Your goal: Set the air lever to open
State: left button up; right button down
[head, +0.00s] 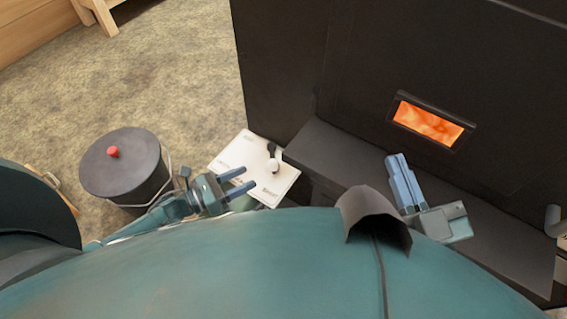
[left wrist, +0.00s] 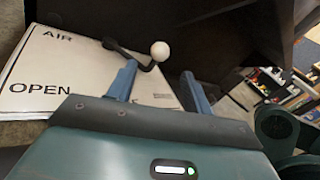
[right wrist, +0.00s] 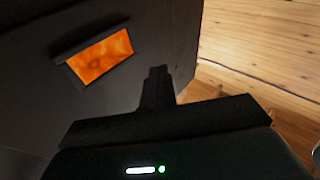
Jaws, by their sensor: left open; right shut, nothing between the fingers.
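The air lever (head: 271,150) is a dark rod ending in a white ball knob (head: 274,166), above a white plate (head: 230,157). In the left wrist view the plate (left wrist: 60,70) reads AIR and OPEN, with OPEN at its lower left. The knob (left wrist: 160,51) lies to the right of that word. My left gripper (head: 249,179) is open and empty, its fingers pointing toward the knob. In its wrist view the knob shows just beyond the gap between the fingertips (left wrist: 160,70). My right gripper (head: 396,158) is shut and empty in front of the dark evaporator.
The dark evaporator body (head: 290,60) has a glowing window (head: 430,122) and a ledge (head: 345,155) right of the plate. A dark lidded bucket (head: 120,175) with a red lid knob stands left of my left gripper.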

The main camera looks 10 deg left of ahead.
aim_at(272, 155)
pick_arm(q)
jog(key=b+x, duration=0.2)
jog(key=x, duration=0.9)
jog(key=shift+w+d, duration=0.2)
grip_shut()
